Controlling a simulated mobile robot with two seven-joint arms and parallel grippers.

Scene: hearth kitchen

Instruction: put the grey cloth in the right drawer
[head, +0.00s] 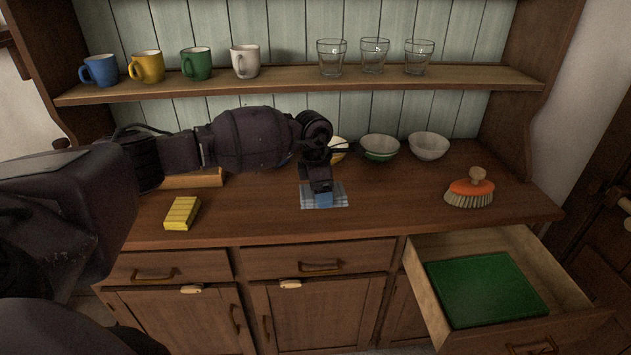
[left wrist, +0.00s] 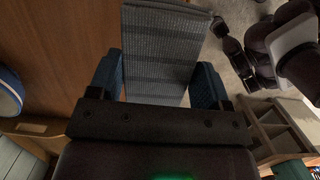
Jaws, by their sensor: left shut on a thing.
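The grey cloth (head: 340,196), folded and checked with pale lines, is at the counter's front middle. My left gripper (head: 322,199) points down at it and is shut on it, its blue fingertips hiding part of it. In the left wrist view the cloth (left wrist: 165,45) reaches out from between the two blue fingertips (left wrist: 158,82). I cannot tell whether it still touches the counter. The right drawer (head: 424,287) is pulled open below the counter, to the right of the cloth. A flat green thing (head: 484,289) lies in it.
An orange brush (head: 470,188) stands on the counter's right, above the open drawer. A yellow sponge (head: 182,213) lies at the left. Bowls (head: 380,147) stand at the back, with mugs (head: 196,63) and glasses (head: 374,55) on the shelf. The middle drawer (head: 318,258) is shut.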

